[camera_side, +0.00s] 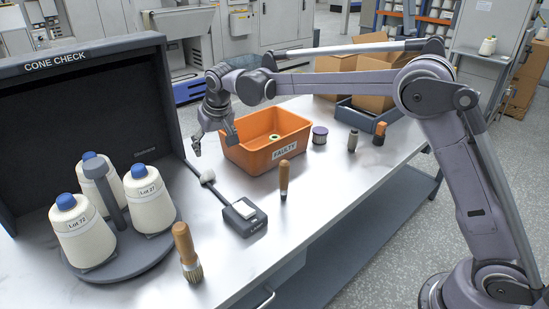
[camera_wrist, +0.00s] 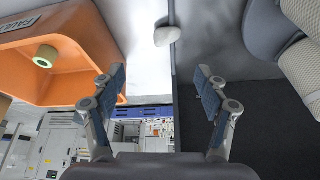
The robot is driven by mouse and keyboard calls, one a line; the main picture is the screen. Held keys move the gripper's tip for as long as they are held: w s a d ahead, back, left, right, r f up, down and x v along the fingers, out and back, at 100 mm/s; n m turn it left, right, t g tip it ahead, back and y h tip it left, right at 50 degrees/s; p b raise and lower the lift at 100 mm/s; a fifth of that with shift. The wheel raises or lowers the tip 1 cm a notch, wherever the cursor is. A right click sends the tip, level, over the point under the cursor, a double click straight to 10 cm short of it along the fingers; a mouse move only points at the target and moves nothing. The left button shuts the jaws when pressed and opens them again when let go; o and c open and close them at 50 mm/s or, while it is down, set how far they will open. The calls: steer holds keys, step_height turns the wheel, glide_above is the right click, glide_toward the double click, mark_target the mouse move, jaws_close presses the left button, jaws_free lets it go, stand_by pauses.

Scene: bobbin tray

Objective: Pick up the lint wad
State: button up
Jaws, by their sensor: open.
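The lint wad (camera_side: 207,177) is a small off-white lump. My gripper (camera_side: 214,143) is open and empty, above and beyond the wad, near the bin's left end. Both spread fingers of my gripper (camera_wrist: 160,82) show in the wrist view, clear of the wad.
The orange bin (camera_side: 262,156) marked FAULTY holds a small bobbin (camera_side: 274,137). A black booth (camera_side: 115,85) shelters several yarn cones (camera_side: 152,205) on a round stand.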

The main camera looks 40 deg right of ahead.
mark_target(207, 172)
steer(key=x, duration=0.4)
steer(key=a+x, duration=0.1)
steer(key=x, duration=0.8)
steer(key=shift+w+a+f, duration=0.15)
steer(key=shift+w+f, duration=0.05)
steer(key=shift+w, duration=0.25)
steer(key=c, duration=0.8)
